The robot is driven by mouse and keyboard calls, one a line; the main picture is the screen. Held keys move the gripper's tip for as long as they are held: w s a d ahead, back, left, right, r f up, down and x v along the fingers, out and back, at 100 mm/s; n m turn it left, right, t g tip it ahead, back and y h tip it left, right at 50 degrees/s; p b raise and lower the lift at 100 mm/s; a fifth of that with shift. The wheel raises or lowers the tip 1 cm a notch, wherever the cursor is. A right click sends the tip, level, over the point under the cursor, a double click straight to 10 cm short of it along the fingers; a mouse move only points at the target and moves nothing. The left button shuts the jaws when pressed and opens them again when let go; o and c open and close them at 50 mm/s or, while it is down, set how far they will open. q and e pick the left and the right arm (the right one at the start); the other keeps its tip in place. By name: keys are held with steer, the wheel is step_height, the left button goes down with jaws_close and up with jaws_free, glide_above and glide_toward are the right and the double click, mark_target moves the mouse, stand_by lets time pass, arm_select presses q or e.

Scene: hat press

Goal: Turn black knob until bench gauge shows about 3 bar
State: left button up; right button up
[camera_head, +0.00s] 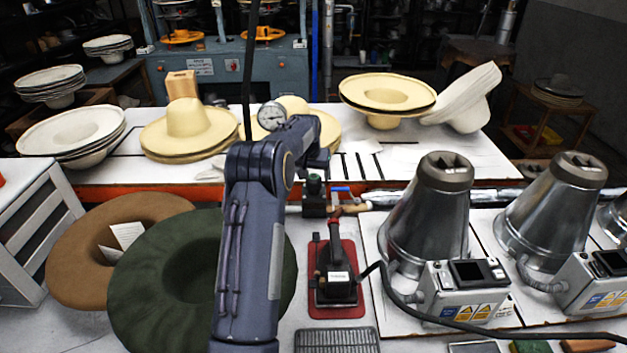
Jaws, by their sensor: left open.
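The bench gauge (272,115) is a small round white dial just left of my left wrist. Its needle is too small to read. A dark regulator body (314,207) stands at the front edge of the white bench, with the dark knob (314,184) on its top. My left arm rises through the middle and bends over toward the regulator. My left gripper (317,166) is directly above the knob and open; its fingers are mostly hidden behind my wrist. I cannot tell whether they touch the knob. My right gripper is out of view.
A blue-handled valve (341,189) and pipe sit just right of the regulator. An iron (336,275) rests on a red mat below. Steamer cones (430,215) stand to the right. Green (150,275) and brown (75,255) hats lie left. Straw hats (187,125) cover the bench behind.

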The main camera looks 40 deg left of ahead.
mark_target(314, 178)
arm_select(q)
steer(key=shift+b+x, duration=0.35)
steer(key=shift+x, duration=1.55)
steer(key=shift+s, duration=0.1)
steer(key=c, duration=1)
steer(key=shift+n, duration=0.3)
